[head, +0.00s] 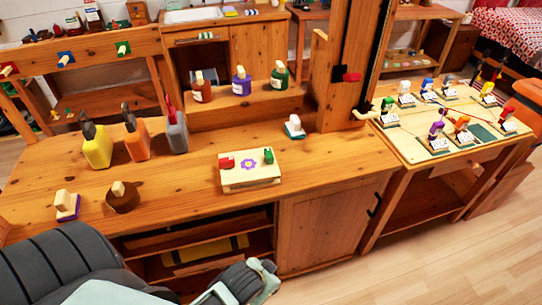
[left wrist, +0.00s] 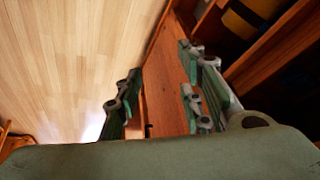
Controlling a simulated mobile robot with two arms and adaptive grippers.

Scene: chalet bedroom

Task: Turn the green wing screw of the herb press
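The herb press (head: 251,180) is a pale wooden block with a purple flower on top, lying flat on the wooden bench. Its green wing screw (head: 268,156) stands upright at the right end of the top. A red wing screw (head: 226,162) is at the left end. My left arm comes in from the bottom left of the head view, low in front of the bench and well short of the press. In the left wrist view my left gripper (left wrist: 160,88) is open and empty, its fingers apart. The press is not in that view. My right gripper is in neither view.
A brown round block (head: 122,197) and a purple-based block (head: 67,205) are near the front left. A white block (head: 294,126) stands behind the press. Bench surface around the press is clear.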

